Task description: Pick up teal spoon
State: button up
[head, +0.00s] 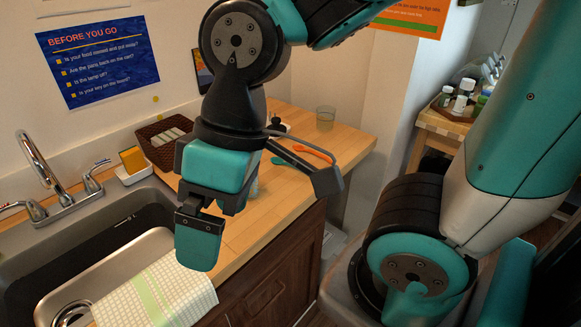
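A small teal piece (278,161), seemingly part of the teal spoon, shows on the wooden counter behind my gripper's right-hand dark finger. Most of its shape is hidden, so I cannot tell how it lies. My gripper (260,214) hangs over the counter's front part, in front of the teal piece in the picture. Its two fingers look widely spread, one at left near the sink and one at right, with nothing seen held between them. Whether it touches anything is not clear.
An orange utensil (314,153) lies beside the teal piece. A brown basket (166,140) and a sponge holder (133,173) are at left, by the sink (100,277) with a draped towel (157,293). A side shelf (443,122) holds bottles.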

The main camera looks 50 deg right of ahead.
aim_at(275, 160)
jog(key=z, duration=0.9)
jog(key=k, duration=0.75)
jog(key=z, duration=0.75)
jog(key=i, duration=1.05)
jog(key=u, duration=0.6)
jog(key=i, duration=0.4)
jog(key=u, duration=0.5)
